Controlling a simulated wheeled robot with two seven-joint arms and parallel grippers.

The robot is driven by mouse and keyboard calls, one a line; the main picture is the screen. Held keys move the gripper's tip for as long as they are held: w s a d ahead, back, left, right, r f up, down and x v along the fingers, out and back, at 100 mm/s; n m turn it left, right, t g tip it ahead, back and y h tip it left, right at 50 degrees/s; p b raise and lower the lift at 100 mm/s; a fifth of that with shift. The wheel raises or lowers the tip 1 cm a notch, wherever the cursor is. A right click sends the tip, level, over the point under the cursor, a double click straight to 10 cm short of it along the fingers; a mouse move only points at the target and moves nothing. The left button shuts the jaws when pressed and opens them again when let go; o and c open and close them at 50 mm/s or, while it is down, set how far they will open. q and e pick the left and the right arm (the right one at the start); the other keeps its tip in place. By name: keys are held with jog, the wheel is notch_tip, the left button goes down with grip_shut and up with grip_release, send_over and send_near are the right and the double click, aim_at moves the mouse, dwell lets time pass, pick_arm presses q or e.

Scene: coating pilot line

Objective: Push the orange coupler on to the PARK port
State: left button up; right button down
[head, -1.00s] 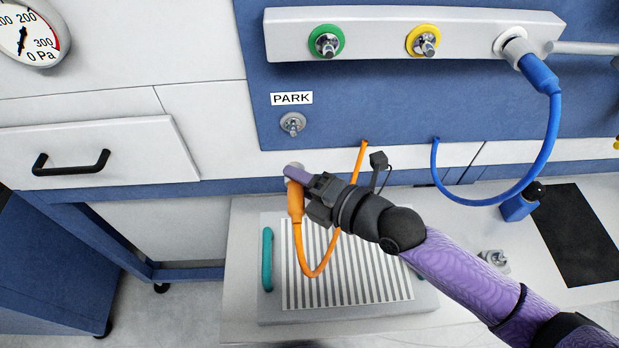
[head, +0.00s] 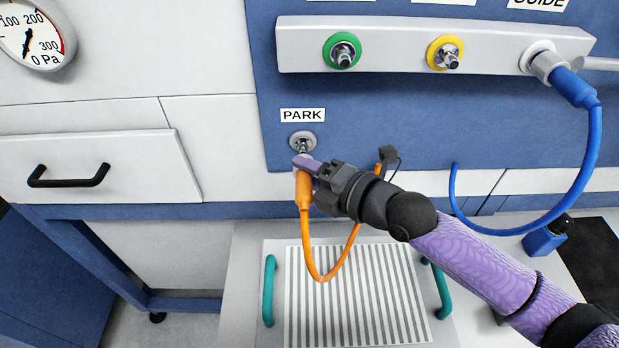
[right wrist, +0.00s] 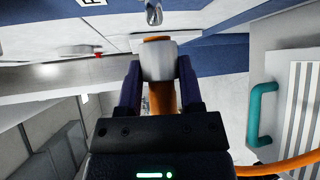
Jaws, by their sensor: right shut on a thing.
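The orange coupler (head: 304,190) is held in my right gripper (head: 305,165), just below the PARK port (head: 302,142) on the blue panel. Its orange hose loops down from it and back up to the panel. In the right wrist view, the fingers (right wrist: 158,82) are shut on the coupler's pale collar (right wrist: 158,62). The tip of the PARK port (right wrist: 153,13) shows beyond the collar, with a small gap between them in that view. The head view hides part of the coupler behind the fingers. My left gripper is not in view.
A grey rail with a green-ringed port (head: 342,51), a yellow-ringed port (head: 445,53) and a connected blue coupler (head: 574,87) runs above. A striped plate with teal handles (head: 268,291) lies below. A drawer (head: 95,165) is at left.

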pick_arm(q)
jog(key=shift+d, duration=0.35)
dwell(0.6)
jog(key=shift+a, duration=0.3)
pick_arm(e)
jog(key=shift+w+b, duration=0.15)
jog(key=shift+b, duration=0.15)
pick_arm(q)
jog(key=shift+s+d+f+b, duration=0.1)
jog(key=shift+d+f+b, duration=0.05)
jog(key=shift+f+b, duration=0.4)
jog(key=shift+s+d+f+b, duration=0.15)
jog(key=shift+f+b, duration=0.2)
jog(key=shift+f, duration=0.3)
pick_arm(e)
jog(key=shift+w, duration=0.9)
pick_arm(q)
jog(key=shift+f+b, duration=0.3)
pick_arm(e)
jog(key=shift+w, duration=0.3)
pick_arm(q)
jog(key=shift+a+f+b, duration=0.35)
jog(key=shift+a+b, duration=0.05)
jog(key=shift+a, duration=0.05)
pick_arm(e)
jog(key=shift+w, duration=0.3)
